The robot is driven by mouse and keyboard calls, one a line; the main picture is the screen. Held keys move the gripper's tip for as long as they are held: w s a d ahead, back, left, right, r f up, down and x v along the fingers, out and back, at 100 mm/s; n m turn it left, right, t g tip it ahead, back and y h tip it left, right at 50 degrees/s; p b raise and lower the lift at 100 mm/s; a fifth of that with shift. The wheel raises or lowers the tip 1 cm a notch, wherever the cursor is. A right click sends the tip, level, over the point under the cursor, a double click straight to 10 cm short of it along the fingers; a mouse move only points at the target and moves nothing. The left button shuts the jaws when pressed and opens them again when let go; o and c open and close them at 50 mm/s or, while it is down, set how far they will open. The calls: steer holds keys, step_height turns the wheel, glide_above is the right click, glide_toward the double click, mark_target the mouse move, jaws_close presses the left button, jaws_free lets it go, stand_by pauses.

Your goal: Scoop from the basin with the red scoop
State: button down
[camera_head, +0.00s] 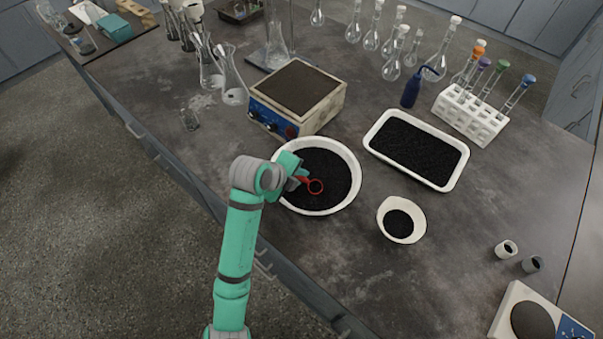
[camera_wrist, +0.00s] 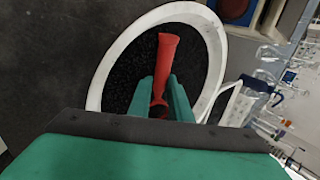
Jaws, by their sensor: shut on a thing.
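The round white basin (camera_head: 354,160) holds black granular material, and its rim also shows in the wrist view (camera_wrist: 98,85). The red scoop (camera_head: 316,187) is over the basin's left-middle part; its round end shows as a red ring against the black. My gripper (camera_head: 297,180) is shut on the scoop and reaches in over the basin's left rim. In the wrist view, the red scoop (camera_wrist: 167,52) stands between the two green fingers (camera_wrist: 161,88). I cannot tell whether the scoop touches the granules or holds any.
A box with a dark top and blue panel (camera_head: 297,90) stands just behind the basin. A white tray (camera_head: 371,128) of black granules is at right, with a small white bowl (camera_head: 415,222) in front. A tube rack (camera_head: 470,113) and flasks stand farther back.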

steer(key=shift+s+a+r+g+y, duration=0.1)
steer(key=shift+a+g+y, duration=0.05)
steer(key=shift+g+y, duration=0.4)
steer(key=shift+s+a+r+g+y, duration=0.1)
steer(key=shift+g+y, duration=0.25)
steer(key=shift+g, duration=0.3)
steer(key=shift+r+g, duration=0.25)
steer(key=shift+g, duration=0.05)
steer(key=shift+w+d+r+y, duration=0.1)
steer(key=shift+r+y, duration=0.15)
steer(key=shift+y, duration=0.05)
steer(key=shift+w+d+r+t+h, duration=0.25)
steer(key=shift+w+r+t+h, duration=0.15)
steer(key=shift+r+t+h, duration=0.15)
steer(key=shift+w+d+r+g+y, duration=0.15)
steer(key=shift+w+r+g+y, duration=0.05)
steer(key=shift+r+g+y, duration=0.3)
steer(key=shift+w+d+r+g+y, duration=0.1)
steer(key=shift+w+r+g+y, duration=0.1)
steer(key=shift+r+g+y, duration=0.3)
steer(key=shift+w+d+r+g+y, duration=0.1)
steer(key=shift+r+g+y, duration=0.25)
steer(key=shift+r+g, duration=0.55)
steer(key=shift+r, duration=0.1)
